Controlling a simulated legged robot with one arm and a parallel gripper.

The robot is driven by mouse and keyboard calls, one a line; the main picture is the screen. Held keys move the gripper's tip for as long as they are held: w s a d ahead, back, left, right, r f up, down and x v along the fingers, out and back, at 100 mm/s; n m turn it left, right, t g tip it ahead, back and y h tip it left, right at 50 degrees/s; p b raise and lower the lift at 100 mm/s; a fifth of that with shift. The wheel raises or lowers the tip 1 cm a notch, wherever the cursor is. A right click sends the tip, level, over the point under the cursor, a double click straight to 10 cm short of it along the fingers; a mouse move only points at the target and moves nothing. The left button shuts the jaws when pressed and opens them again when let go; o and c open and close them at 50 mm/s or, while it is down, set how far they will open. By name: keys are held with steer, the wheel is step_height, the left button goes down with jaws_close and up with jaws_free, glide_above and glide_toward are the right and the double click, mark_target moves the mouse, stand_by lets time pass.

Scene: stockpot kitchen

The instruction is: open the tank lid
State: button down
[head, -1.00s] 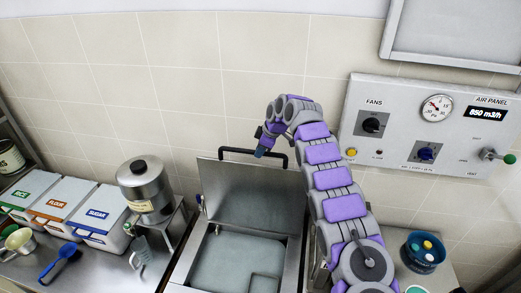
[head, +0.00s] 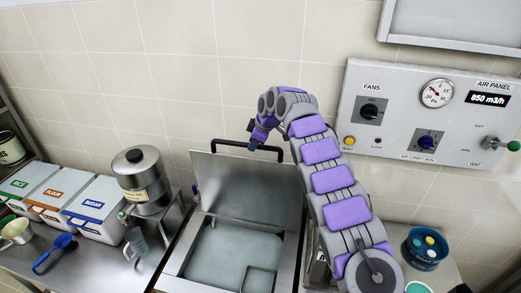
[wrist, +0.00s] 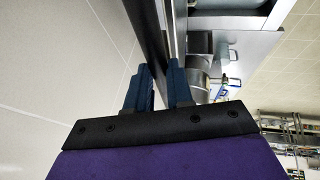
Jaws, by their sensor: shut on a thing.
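The tank (head: 172,268) is a square steel basin in the head view, with pale liquid inside. Its steel lid (head: 235,180) is raised at the back, tilted up near upright, so the opening shows. A black bar handle (head: 226,145) runs along the lid's top edge. My gripper (head: 257,138) is at this handle, above the lid. In the wrist view my gripper's blue fingers (wrist: 160,66) are shut on the dark handle bar (wrist: 148,30). The fingers' exact contact is partly hidden.
To the left stand a steel canister (head: 146,180) and labelled bins (head: 96,208), with a blue scoop (head: 55,250) in front. A control panel (head: 400,125) is on the wall at right. A blue bowl (head: 425,249) stands at lower right. The tiled wall is close behind the lid.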

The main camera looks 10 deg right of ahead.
steer(key=s+a+f+t+b, duration=0.1)
steer(key=s+a+b, duration=0.3)
steer(key=s+b, duration=0.6)
steer(key=shift+a+f+n+t+h+b, duration=0.15)
steer(key=shift+f+n+t+h+b, duration=0.25)
steer(key=shift+b, duration=6.85)
steer(key=c, duration=1)
jaws_free()
steer(key=p+v, duration=0.3)
steer(key=v, duration=1.4)
steer(key=shift+s, duration=0.25)
